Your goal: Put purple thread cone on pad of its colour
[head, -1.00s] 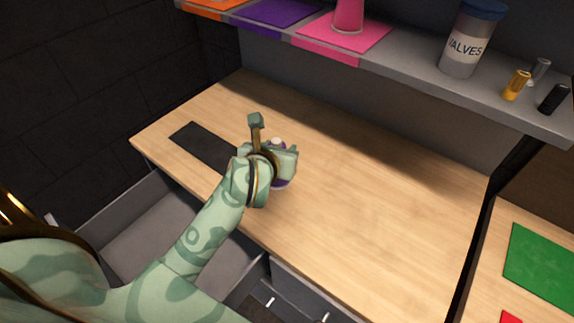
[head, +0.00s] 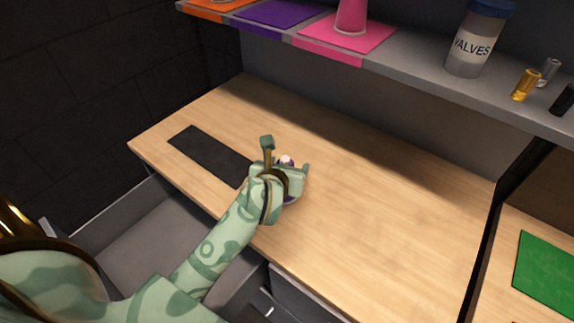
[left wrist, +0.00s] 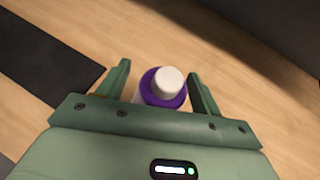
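The purple thread cone (left wrist: 164,93) shows in the left wrist view, with a white tip and a purple body, standing between the fingers of my left gripper (left wrist: 160,72). The fingers are apart on either side of it, with a gap visible at the left finger. In the head view my left gripper (head: 287,157) hides most of the cone; its pale tip and purple bits show, low over the wooden table. The purple pad (head: 283,12) is bare, on the shelf at the top. My right gripper is not in view.
A pink cone (head: 350,15) stands on the pink pad (head: 375,38) beside the purple pad. An orange pad (head: 207,5) is left. The shelf also holds a VALVES jar (head: 475,45) and small cylinders. A dark mat (head: 210,155) lies left; the table's right side is clear.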

